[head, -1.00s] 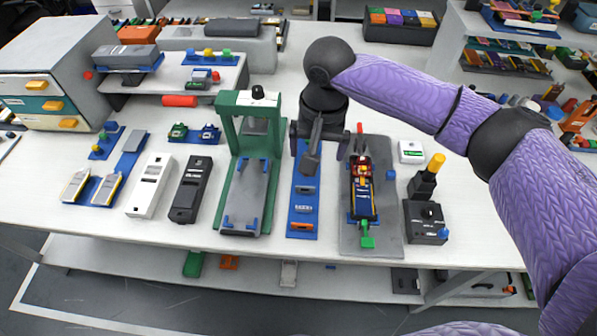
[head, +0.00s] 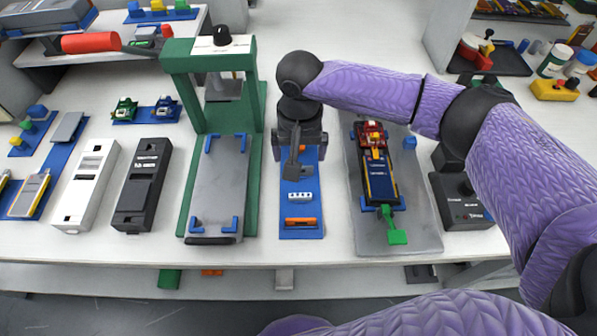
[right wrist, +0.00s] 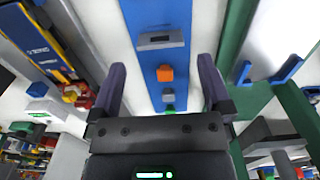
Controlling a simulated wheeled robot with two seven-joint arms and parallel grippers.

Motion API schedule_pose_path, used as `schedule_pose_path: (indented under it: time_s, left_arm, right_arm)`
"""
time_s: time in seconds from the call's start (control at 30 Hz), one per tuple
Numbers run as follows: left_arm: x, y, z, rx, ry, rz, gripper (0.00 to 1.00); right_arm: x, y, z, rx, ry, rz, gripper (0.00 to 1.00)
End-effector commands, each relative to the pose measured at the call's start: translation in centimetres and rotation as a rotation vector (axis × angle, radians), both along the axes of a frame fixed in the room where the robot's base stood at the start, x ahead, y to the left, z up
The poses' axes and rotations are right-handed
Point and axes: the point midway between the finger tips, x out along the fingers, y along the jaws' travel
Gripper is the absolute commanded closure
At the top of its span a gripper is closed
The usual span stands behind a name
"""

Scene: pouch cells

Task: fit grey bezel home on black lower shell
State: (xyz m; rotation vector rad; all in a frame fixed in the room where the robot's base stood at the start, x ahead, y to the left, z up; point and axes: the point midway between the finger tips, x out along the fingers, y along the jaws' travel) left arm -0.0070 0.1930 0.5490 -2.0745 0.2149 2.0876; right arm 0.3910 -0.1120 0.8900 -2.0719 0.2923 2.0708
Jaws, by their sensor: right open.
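A small grey piece with a dark slot, which looks like the grey bezel (right wrist: 160,39), lies on a blue strip (right wrist: 150,12) in the right wrist view. In the head view my right gripper hides most of that part of the strip. My right gripper (head: 299,150) is open and empty above the strip (head: 301,233); its two fingers (right wrist: 162,88) show apart in the wrist view. A black case, which looks like the black lower shell (head: 142,187), lies on the table left of the green press. My left gripper is not in view.
The green press frame (head: 255,150) stands left of my right gripper. A grey fixture plate (head: 430,235) with a blue-and-yellow pack (head: 378,180) lies to the right. A white case (head: 85,190) is beside the black one. A white part (head: 299,196) and orange part (head: 300,221) sit on the strip.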

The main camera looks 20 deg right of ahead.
Motion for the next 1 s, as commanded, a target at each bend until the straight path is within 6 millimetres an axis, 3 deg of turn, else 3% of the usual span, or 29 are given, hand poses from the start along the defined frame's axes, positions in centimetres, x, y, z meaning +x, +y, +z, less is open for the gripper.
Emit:
schedule_pose_path:
  time_s: [0.03,0.2,0.47,0.8,1.0]
  left_arm:
    - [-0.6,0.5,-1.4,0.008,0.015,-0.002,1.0]
    - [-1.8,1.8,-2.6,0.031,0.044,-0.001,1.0]
    - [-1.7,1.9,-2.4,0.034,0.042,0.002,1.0]
    - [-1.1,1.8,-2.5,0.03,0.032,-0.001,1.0]
    - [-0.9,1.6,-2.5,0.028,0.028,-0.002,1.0]
  right_arm:
    - [0.2,-0.1,-2.0,-0.001,0.003,-0.001,0.0]
    - [0.3,-0.2,-4.5,0.0,0.003,0.0,0.0]
    - [0.3,-0.2,-4.5,0.0,0.001,0.0,0.02]
    - [0.3,-0.2,-4.5,0.0,0.001,0.0,0.74]
    - [0.3,-0.2,-4.5,0.0,0.001,0.0,0.77]
